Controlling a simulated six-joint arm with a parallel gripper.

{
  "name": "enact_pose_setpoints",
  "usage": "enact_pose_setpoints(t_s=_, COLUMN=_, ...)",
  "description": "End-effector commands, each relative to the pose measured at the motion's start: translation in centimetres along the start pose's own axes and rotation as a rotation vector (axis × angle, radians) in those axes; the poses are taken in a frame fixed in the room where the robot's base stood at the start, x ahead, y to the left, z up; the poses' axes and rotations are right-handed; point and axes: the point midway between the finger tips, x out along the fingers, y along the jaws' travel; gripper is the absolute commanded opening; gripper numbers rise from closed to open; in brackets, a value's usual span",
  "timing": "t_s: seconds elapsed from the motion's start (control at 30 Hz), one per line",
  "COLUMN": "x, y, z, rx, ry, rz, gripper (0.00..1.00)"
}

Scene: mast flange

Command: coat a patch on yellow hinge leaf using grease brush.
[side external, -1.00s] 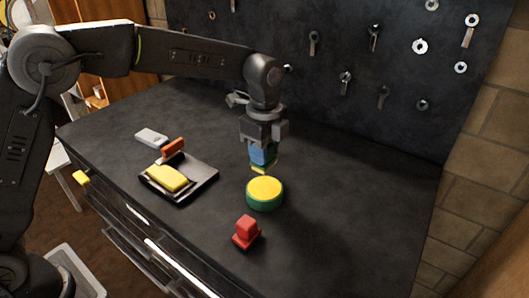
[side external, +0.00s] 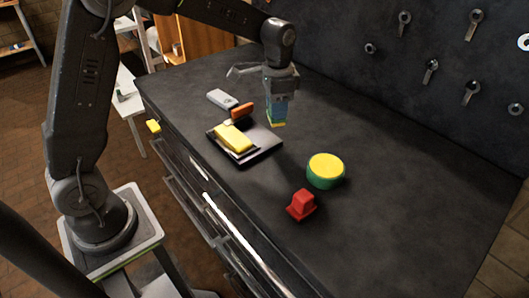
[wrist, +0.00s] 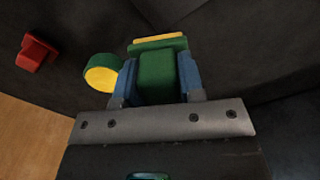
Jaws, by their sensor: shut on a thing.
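My gripper (side external: 278,112) is shut on a green brush with a yellow end, which I take as the grease brush (side external: 279,124). It hangs above the bench, right of and behind the tray, apart from everything below. In the wrist view the brush (wrist: 156,78) sits between blue fingers, its yellow edge beyond them. A yellow slab, likely the yellow hinge leaf (side external: 232,137), lies on the dark tray (side external: 262,150). A round green pot with a yellow top (side external: 326,168) stands to the right; it also shows in the wrist view (wrist: 102,74).
A red block on a base (side external: 301,205) stands near the bench front. An orange piece (side external: 243,111) and a grey-white bar (side external: 223,99) lie behind the tray. The bench right of the pot is clear. A dark tool panel (side external: 400,70) rises behind.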

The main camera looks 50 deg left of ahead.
Motion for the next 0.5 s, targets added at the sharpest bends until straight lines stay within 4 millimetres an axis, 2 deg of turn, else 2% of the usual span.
enact_pose_setpoints(t_s=0.03, x=0.1, y=-0.7, z=0.7, rx=-0.063, ry=0.002, rz=-0.001, gripper=0.17)
enact_pose_setpoints(t_s=0.23, x=-0.5, y=-1.8, z=3.2, rx=-0.271, ry=0.004, rz=-0.002, gripper=0.17)
enact_pose_setpoints(t_s=0.5, x=-2.9, y=-2.1, z=9.0, rx=-0.697, ry=0.004, rz=-0.001, gripper=0.17)
